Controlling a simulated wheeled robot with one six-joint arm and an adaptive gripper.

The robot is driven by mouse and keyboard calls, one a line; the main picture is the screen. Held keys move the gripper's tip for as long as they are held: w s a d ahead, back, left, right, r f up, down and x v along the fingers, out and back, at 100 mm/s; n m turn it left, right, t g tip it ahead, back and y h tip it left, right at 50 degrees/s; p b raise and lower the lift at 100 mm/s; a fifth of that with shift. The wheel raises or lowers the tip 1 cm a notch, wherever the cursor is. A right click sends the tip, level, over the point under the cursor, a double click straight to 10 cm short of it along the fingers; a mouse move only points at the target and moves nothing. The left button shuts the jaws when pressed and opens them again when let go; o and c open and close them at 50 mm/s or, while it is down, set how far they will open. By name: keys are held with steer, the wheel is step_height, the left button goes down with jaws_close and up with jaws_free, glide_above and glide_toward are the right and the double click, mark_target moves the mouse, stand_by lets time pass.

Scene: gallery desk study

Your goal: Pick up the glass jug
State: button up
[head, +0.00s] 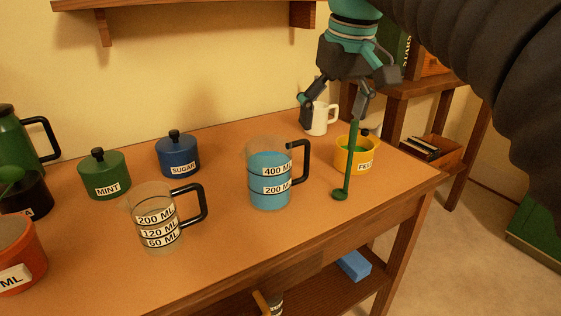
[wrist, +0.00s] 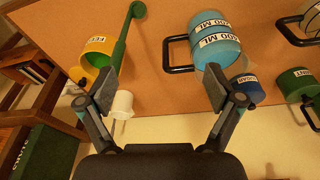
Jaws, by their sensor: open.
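Two clear measuring jugs with black handles stand upright on the desk. One jug (head: 270,185) holds blue liquid, carries 400 ML and 200 ML labels, and also shows in the wrist view (wrist: 212,45). The other jug (head: 157,222), marked 200, 120 and 60 ML, stands nearer left and looks mostly clear. I cannot tell which one "the glass jug" means. My gripper (head: 334,118) is open above the back right of the desk, right of both jugs. In the wrist view its fingers (wrist: 158,88) are spread with no jug between them.
A yellow pot (head: 346,160), a green ladle (head: 349,165) and a white mug (head: 318,121) are near my gripper; whether the ladle touches a finger is unclear. Blue (head: 176,158) and green (head: 103,180) canisters stand behind the jugs. The front right desk is clear.

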steer(key=n+g, duration=0.1)
steer(key=n, duration=0.1)
glide_toward(298, 141)
steer(key=f+b, duration=0.1)
steer(key=f, duration=0.2)
steer(key=f+b, duration=0.1)
steer(key=f, duration=0.3)
steer(key=w+f+b, duration=0.1)
steer(key=f, duration=0.3)
steer(key=shift+w+a, duration=0.1)
steer(key=shift+a, duration=0.2)
jaws_close()
steer(key=shift+r, duration=0.15)
step_height(298, 141, up, 4)
steer(key=shift+w+r+p, duration=0.1)
steer(key=shift+r+p, duration=0.1)
steer(key=shift+p, duration=0.35)
steer(key=s+d+r, duration=0.6)
steer(key=s, duration=0.4)
steer(key=shift+d+r, duration=0.2)
steer(key=shift+r, duration=0.05)
steer(key=shift+w, duration=0.1)
